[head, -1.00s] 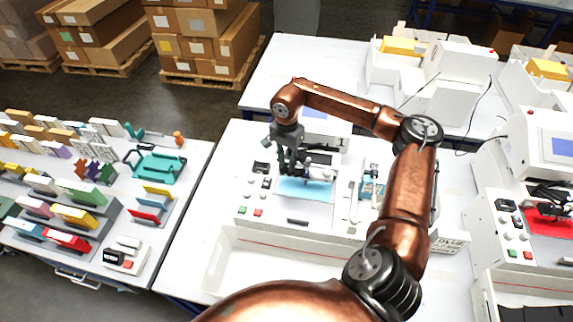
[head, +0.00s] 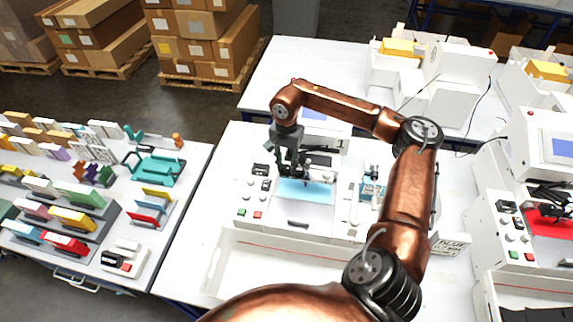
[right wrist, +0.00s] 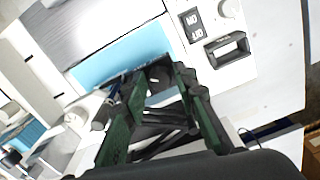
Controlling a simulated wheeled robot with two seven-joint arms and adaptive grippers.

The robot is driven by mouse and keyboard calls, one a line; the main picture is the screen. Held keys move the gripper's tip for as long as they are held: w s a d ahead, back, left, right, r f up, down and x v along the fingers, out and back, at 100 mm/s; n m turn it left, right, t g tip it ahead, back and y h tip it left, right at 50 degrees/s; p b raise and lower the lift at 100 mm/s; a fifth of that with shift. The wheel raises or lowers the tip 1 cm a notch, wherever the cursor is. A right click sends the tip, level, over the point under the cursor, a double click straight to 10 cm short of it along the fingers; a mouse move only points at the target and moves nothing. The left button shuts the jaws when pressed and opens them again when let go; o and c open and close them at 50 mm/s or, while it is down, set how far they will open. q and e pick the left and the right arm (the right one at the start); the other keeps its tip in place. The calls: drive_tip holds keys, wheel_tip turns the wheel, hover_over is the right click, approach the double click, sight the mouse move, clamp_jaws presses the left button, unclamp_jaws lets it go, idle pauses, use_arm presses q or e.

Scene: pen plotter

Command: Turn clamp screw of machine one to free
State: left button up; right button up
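Machine one is the white pen plotter (head: 262,222) in the middle of the head view, with a light blue sheet (head: 312,192) on its bed. My right gripper (head: 289,172) points down over the back left edge of that sheet, beside the dark pen carriage (head: 322,161). In the right wrist view its two green-black fingers (right wrist: 155,76) stand apart. A dark rounded part (right wrist: 158,77), possibly the clamp screw, shows between the fingertips. Whether they touch it cannot be told. The screw's turn position is not readable. My left gripper is not in view.
The plotter's button panel (head: 253,190) lies left of the sheet, and an open white tray (head: 290,262) is in front. A second plotter with a red sheet (head: 545,228) stands at right. A table of coloured parts (head: 190,160) stands at left.

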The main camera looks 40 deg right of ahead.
sight(287, 167)
drive_tip(key=shift+o, duration=1.1)
drive_tip(key=shift+r, duration=0.1)
wheel_tip(287, 167, up, 12)
drive_tip(key=shift+f, duration=0.2)
